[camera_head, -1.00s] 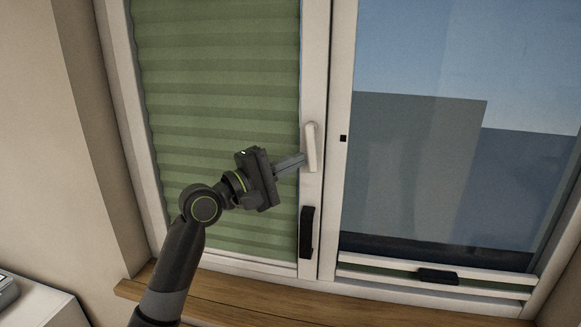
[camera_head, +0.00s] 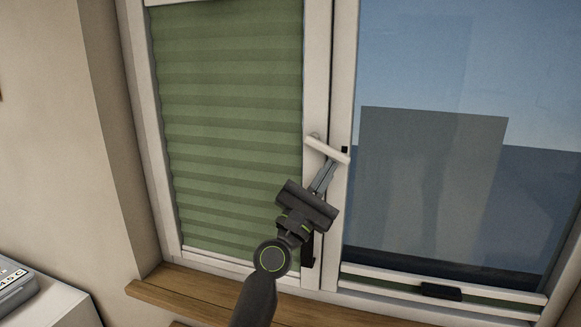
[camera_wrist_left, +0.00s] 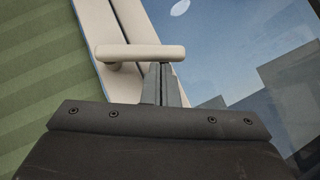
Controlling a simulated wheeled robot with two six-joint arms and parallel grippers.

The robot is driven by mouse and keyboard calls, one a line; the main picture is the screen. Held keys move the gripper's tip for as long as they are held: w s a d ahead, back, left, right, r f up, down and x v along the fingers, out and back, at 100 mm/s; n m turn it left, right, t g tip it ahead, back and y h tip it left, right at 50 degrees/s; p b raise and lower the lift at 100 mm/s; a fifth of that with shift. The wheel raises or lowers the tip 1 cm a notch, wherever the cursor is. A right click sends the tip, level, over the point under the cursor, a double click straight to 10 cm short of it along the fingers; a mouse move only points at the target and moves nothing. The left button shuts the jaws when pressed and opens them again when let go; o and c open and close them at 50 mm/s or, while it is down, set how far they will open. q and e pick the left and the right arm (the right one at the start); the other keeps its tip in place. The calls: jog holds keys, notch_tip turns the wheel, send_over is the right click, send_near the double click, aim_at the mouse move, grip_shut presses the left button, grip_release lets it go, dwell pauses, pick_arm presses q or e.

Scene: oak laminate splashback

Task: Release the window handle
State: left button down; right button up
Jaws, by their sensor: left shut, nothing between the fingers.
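The white window handle (camera_head: 326,150) is on the frame post between the two panes. It is turned sideways, sloping down to the right in the head view. In the left wrist view the handle (camera_wrist_left: 140,52) lies nearly level across the post. My left gripper (camera_head: 329,166) is shut and empty, with its fingertips just below the free end of the handle. In the left wrist view the closed fingers (camera_wrist_left: 162,68) meet the underside of the handle's right part; whether they press on it, I cannot tell. My right gripper is in neither view.
A green pleated blind (camera_head: 235,130) covers the left pane. A black grip (camera_head: 308,250) sits lower on the post, partly hidden behind my gripper. The clear right pane has another dark grip (camera_head: 440,292) on its lower rail. A wooden sill (camera_head: 190,300) runs below.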

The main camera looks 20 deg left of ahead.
pick_arm(q)
jog(key=shift+d+r, duration=0.35)
jog(key=shift+r, duration=0.05)
jog(key=n+y, duration=0.1)
jog(key=d+r+n+t+y, duration=0.1)
jog(key=shift+d+n+t+p, duration=0.15)
jog(key=shift+n+t+p, duration=0.15)
jog(key=shift+n+p, duration=0.1)
jog(key=shift+r, duration=0.15)
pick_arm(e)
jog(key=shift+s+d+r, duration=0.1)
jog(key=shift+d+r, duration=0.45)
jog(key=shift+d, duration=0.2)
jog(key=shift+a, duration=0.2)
